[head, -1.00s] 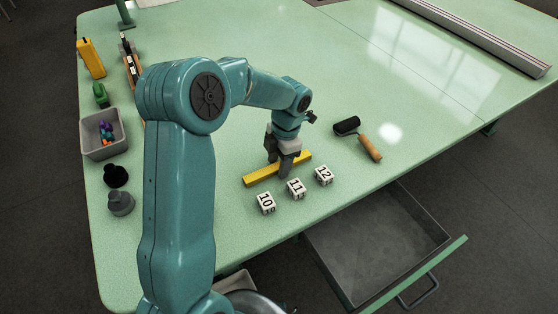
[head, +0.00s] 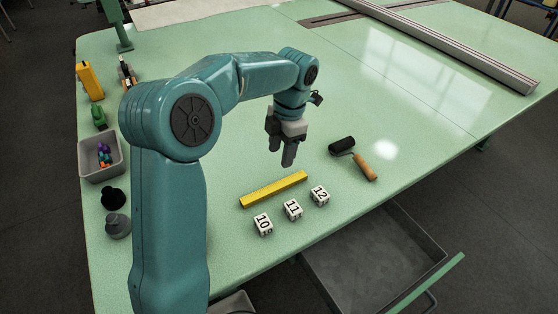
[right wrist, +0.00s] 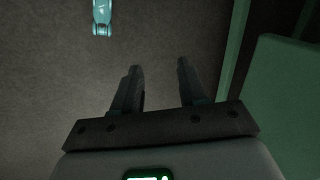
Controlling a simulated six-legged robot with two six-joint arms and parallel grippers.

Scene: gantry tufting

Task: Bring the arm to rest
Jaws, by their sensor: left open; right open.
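My left gripper (head: 282,152) hangs in the air above the green table (head: 225,235), fingers down and empty. It is open, though its fingers look close together from this angle. A yellow bar like a ruler (head: 273,189) lies on the table below and in front of it, apart from the fingers. My left arm comes in from the left and hides part of the table's left side. My right gripper shows only in the right wrist view (right wrist: 158,85), open and empty, over dark grey floor.
A black roller (head: 342,146) lies to the right. A grey bin (head: 101,165) stands at the left. An open drawer (head: 375,262) juts out below the table.

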